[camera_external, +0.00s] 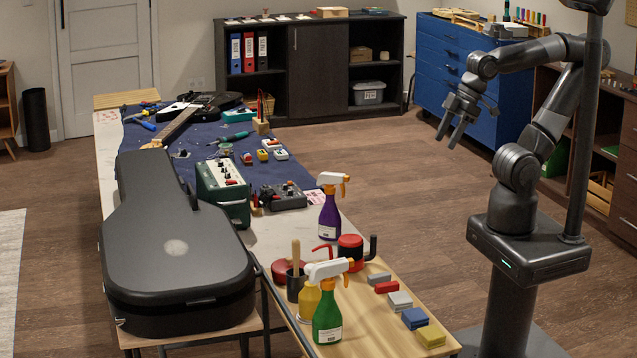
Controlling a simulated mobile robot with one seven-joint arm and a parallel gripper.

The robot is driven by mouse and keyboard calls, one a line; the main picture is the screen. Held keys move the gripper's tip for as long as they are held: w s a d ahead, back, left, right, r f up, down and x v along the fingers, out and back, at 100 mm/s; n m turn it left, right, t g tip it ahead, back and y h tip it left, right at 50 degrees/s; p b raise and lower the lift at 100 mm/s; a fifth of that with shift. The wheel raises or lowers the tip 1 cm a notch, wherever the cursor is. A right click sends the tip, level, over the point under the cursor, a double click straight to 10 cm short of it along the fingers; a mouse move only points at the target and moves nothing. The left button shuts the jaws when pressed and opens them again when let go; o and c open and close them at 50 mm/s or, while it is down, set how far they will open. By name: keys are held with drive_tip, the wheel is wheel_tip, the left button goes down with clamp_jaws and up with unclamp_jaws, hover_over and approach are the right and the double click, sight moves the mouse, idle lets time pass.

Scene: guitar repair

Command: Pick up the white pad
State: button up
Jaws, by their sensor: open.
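The white pad (399,302) lies on the light wooden near end of the long table (375,335). It looks pale grey-white and sits in a slanting row of small block-shaped pads, between a red pad (387,287) and a blue pad (415,318). My gripper (447,142) is open and empty. It hangs in the air, fingers downward, in the upper right of the view, well above and away from the pads. Nothing hides the top of the white pad.
A grey pad (378,279) and a yellow pad (431,337) end the row. Left of it stand a green spray bottle (327,320), a purple spray bottle (329,215) and a red-and-black container (350,250). A black guitar case (175,235) lies farther left. Open floor separates table and blue cabinet (465,75).

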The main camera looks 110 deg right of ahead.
drive_tip(key=shift+o, duration=1.4)
drive_tip(key=m+g, duration=0.1)
drive_tip(key=g, duration=0.5)
hover_over(401, 297)
wheel_tip(401, 297, down, 21)
wheel_tip(401, 297, down, 11)
drive_tip(key=shift+f, duration=0.1)
